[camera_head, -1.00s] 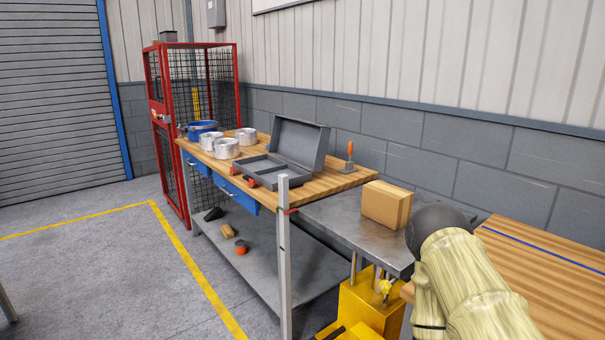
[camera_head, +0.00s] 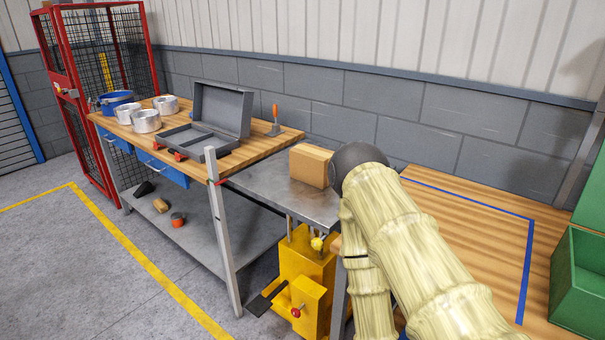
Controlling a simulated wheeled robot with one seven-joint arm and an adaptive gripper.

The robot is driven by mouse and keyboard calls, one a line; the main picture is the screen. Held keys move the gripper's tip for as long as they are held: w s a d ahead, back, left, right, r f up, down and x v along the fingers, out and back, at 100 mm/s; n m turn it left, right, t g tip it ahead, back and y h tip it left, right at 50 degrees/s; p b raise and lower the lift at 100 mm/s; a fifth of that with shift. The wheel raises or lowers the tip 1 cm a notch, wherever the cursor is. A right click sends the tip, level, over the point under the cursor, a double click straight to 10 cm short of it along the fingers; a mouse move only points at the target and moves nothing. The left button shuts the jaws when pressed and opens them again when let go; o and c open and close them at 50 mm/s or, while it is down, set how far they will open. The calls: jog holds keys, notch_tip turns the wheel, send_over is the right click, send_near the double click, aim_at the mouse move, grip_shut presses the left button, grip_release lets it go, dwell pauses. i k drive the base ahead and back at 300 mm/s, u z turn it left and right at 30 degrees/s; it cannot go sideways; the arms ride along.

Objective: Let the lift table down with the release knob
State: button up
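The lift table has a grey steel top (camera_head: 265,188) and a yellow body (camera_head: 297,262) on the floor below. Its top stands at about the height of the wooden bench beside it. A brown box (camera_head: 312,166) rests on the top. A small red knob (camera_head: 296,312) is on the front of the yellow body, and a yellow knob (camera_head: 317,243) sits higher, just under the top. I cannot tell which is the release knob. My cream-covered arm covers the area right of the lift table. My gripper does not show.
The bench holds cans, an open grey case and an orange-handled tool. At right are a wooden surface (camera_head: 480,230) with blue lines and green bins (camera_head: 580,285). Floor at left is clear.

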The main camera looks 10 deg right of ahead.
aim_at(295, 312)
jog(key=u, duration=0.95)
jog(key=i, duration=0.35)
jog(key=z, duration=0.45)
